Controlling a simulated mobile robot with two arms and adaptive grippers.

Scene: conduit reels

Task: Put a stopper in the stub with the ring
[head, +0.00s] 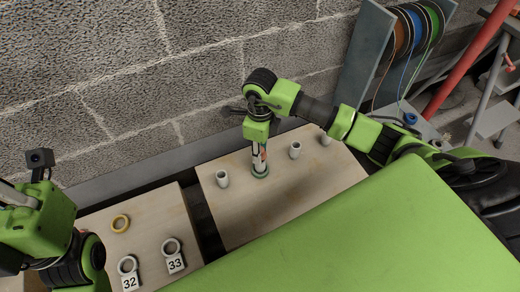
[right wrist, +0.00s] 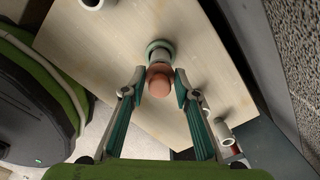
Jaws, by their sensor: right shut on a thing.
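The stub with the green ring (head: 261,173) around its base stands on the right wooden board. It also shows in the right wrist view, with the green ring (right wrist: 160,46) flat around its foot. My right gripper (head: 259,153) points down over it and is shut on an orange-brown stopper (right wrist: 160,83), which lines up with the top of the stub. I cannot tell how far the stopper sits in the stub. My left gripper (head: 12,194) is at the far left edge, largely out of the picture; its fingers do not show clearly.
Other pale stubs (head: 222,179) (head: 295,150) stand on the right board (head: 290,205). A block wall is behind; reels (head: 412,32) stand at the back right.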

